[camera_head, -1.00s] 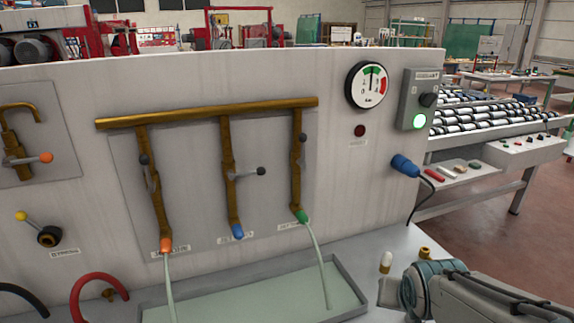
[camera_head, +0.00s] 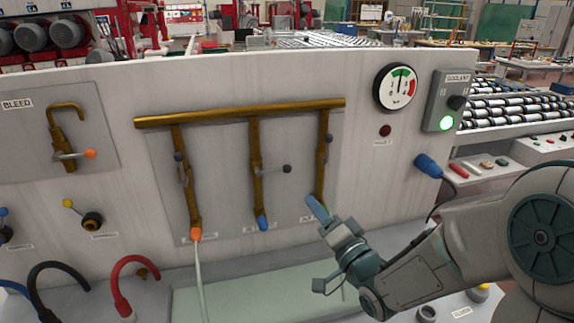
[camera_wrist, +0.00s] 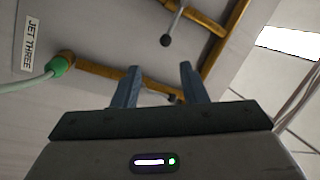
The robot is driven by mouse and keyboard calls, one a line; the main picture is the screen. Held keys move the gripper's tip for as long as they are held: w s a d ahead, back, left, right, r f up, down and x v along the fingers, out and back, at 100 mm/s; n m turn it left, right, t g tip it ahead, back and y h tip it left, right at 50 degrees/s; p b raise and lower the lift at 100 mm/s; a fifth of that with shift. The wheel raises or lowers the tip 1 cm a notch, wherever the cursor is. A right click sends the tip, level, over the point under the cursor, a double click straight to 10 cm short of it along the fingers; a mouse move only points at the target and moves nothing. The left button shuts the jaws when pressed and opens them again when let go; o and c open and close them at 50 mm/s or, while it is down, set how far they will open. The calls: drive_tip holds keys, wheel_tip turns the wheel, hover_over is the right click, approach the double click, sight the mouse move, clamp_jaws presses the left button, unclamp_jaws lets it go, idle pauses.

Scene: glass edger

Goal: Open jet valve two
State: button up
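Jet valve two is on the middle brass pipe (camera_head: 256,185) of the wall panel. Its lever (camera_head: 275,169) sticks out sideways to the right, ending in a dark knob, and the blue nozzle (camera_head: 262,223) below shows no water. In the wrist view the same lever's knob (camera_wrist: 165,41) hangs above and beyond the fingertips. My gripper (camera_head: 316,205) is in front of the lower right pipe. In the wrist view my gripper (camera_wrist: 158,75) has its two fingers apart, with a dark knob (camera_wrist: 173,98) on the right pipe showing between them; contact cannot be told.
The left pipe's orange nozzle (camera_head: 196,234) runs water into the trough. The green nozzle (camera_wrist: 61,65) marked JET THREE also runs, near my gripper. The top manifold (camera_head: 240,112), gauge (camera_head: 400,87) and coolant box (camera_head: 446,101) are on the panel. A blue plug (camera_head: 428,166) sits at right.

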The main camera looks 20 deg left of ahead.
sight(287, 169)
drive_tip(key=p+x, duration=0.1)
drive_tip(key=x, duration=0.3)
drive_tip(key=p+x, duration=0.2)
drive_tip(key=x, duration=0.3)
drive_tip(key=p+x, duration=0.1)
drive_tip(key=x, duration=0.4)
drive_tip(key=shift+s+r, duration=0.25)
drive_tip(key=shift+r, duration=0.1)
clamp_jaws()
